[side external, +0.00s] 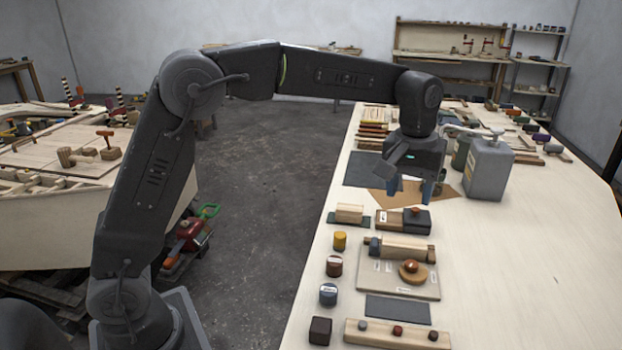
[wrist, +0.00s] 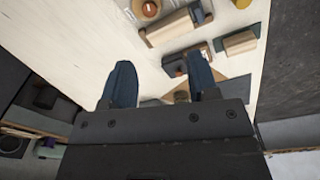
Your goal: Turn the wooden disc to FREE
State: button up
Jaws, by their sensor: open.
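The wooden disc (side external: 424,275) is round, with a reddish-brown knob on top. It lies on a pale board (side external: 372,285) that carries small white labels, too small to read. The disc also shows, partly cut off, at the top edge of the wrist view (wrist: 151,10). My gripper (side external: 430,187) is open, with its blue fingers pointing down. It is above the bench behind the board, apart from the disc. In the wrist view my gripper (wrist: 160,80) has nothing between its fingertips. The disc's pointing direction cannot be told.
A wooden block with dark ends (side external: 402,248) lies on the board behind the disc. A grey canister (side external: 486,170) stands right of my gripper. The bench (side external: 510,270) is clear to the right.

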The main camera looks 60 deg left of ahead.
jog(key=s+a+r+t, duration=0.1)
jog(key=s+a+r, duration=0.1)
jog(key=s, duration=0.6)
jog(key=s+a+r+m+t, duration=0.1)
jog(key=s+a+r+t, duration=0.1)
jog(key=s, duration=0.7)
jog(key=shift+s+a+r+m, duration=0.2)
jog(key=shift+a+m, duration=0.1)
jog(key=shift+a, duration=0.4)
jog(key=s+a+f+m+t, duration=0.1)
jog(key=s+f+m, duration=0.2)
jog(key=s, duration=0.7)
jog(key=shift+a+f+m+t, duration=0.3)
jog(key=shift+f+t, duration=0.1)
jog(key=shift+f, duration=0.45)
